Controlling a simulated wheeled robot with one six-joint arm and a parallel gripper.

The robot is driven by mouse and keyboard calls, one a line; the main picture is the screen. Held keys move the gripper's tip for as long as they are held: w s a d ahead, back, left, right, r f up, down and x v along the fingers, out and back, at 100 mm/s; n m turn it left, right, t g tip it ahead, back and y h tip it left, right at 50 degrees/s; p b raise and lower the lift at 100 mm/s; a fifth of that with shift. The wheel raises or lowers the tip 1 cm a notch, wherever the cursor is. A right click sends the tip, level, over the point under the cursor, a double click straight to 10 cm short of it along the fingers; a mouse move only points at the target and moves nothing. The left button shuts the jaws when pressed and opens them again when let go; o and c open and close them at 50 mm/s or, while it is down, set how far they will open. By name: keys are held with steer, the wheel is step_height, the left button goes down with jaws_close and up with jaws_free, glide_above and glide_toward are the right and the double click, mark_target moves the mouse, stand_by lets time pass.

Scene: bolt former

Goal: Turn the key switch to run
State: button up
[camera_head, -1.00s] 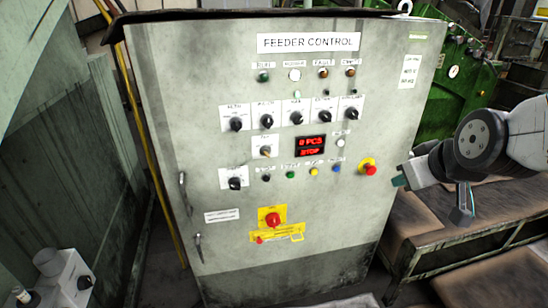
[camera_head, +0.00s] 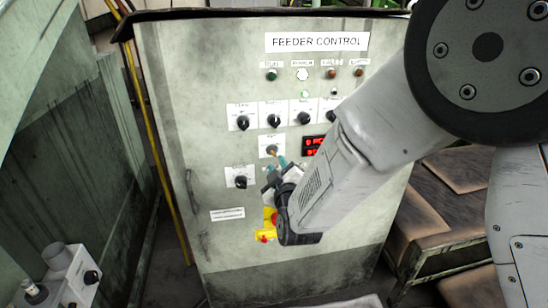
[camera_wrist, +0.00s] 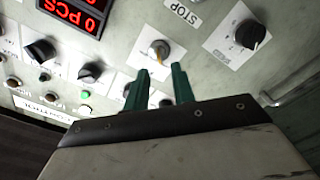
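The key switch (camera_head: 272,151) is a small round switch with a brass-coloured key on a white label plate, on the front of the feeder control cabinet (camera_head: 160,110). In the wrist view the key switch (camera_wrist: 159,47) is just beyond my fingertips, near the middle top. My gripper (camera_head: 278,164) is just below the key switch in the head view. In the wrist view my gripper (camera_wrist: 158,74) shows two green fingers apart, with an empty gap lined up with the key. The fingers appear short of the key; contact cannot be seen.
Black selector knobs (camera_head: 242,123) stand in a row above, and another knob (camera_head: 241,182) is at lower left; it seems to be the knob (camera_wrist: 250,36) in the wrist view. A red display (camera_wrist: 77,12) is nearby. My arm hides the panel's right side.

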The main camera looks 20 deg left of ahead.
mark_target(273, 153)
steer(key=x, duration=0.5)
steer(key=shift+w, duration=0.15)
jaws_close()
